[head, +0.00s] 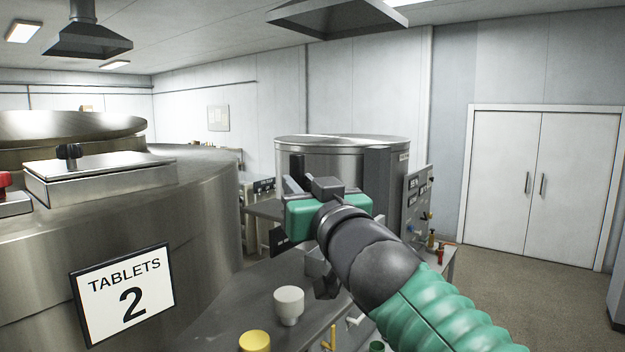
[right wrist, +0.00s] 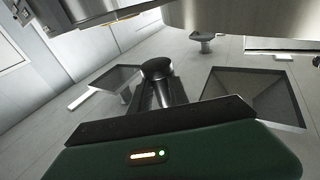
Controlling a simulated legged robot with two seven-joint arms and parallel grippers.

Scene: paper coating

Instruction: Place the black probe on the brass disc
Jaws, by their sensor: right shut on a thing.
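My right gripper (head: 318,190) is in the middle of the head view, with its green body towards me, in front of a steel drum. Its fingers are mostly hidden there. In the right wrist view the right gripper (right wrist: 157,92) is shut on a dark thing with a round black end (right wrist: 157,68), which looks like the black probe. In the head view the held thing is hidden behind the gripper. I cannot make out the brass disc in either view. My left gripper is not in view.
A steel vessel with a "TABLETS 2" sign (head: 122,296) fills the left. A black knob (head: 68,152) stands on its metal box. The steel drum (head: 330,150) stands behind my gripper. A white pot (head: 289,303) and a yellow pot (head: 254,341) stand low in front. Floor is open at right.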

